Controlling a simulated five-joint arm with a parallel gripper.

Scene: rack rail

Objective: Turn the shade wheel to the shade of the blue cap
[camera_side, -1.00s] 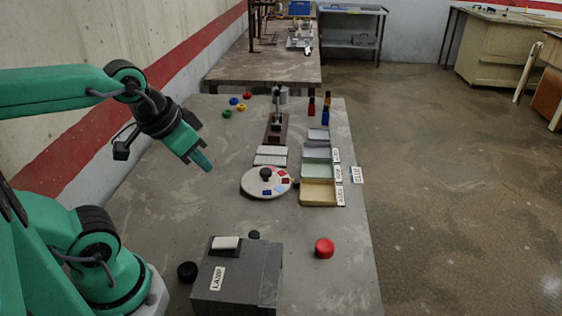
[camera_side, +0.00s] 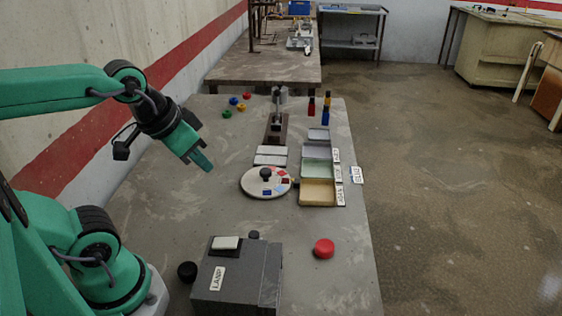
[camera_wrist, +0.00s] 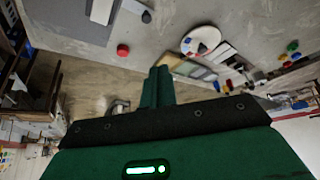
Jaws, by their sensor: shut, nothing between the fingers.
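The shade wheel (camera_side: 252,186) is a pale round disc with a dark knob (camera_side: 265,173) and red, blue and pale patches on its right part. It also shows in the wrist view (camera_wrist: 201,36). The blue cap (camera_side: 233,101) lies at the back left of the table, among red, yellow and green caps. My gripper (camera_side: 206,165) is shut and empty, in the air to the upper left of the wheel and apart from it. Its closed fingers show in the wrist view (camera_wrist: 157,85).
A grey lamp box (camera_side: 238,278) with a white switch (camera_side: 226,243) stands at the front. A red knob (camera_side: 324,248) is right of it. Labelled trays (camera_side: 318,192) stand right of the wheel. Red and blue bottles (camera_side: 325,116) and a dark stand (camera_side: 277,128) are behind.

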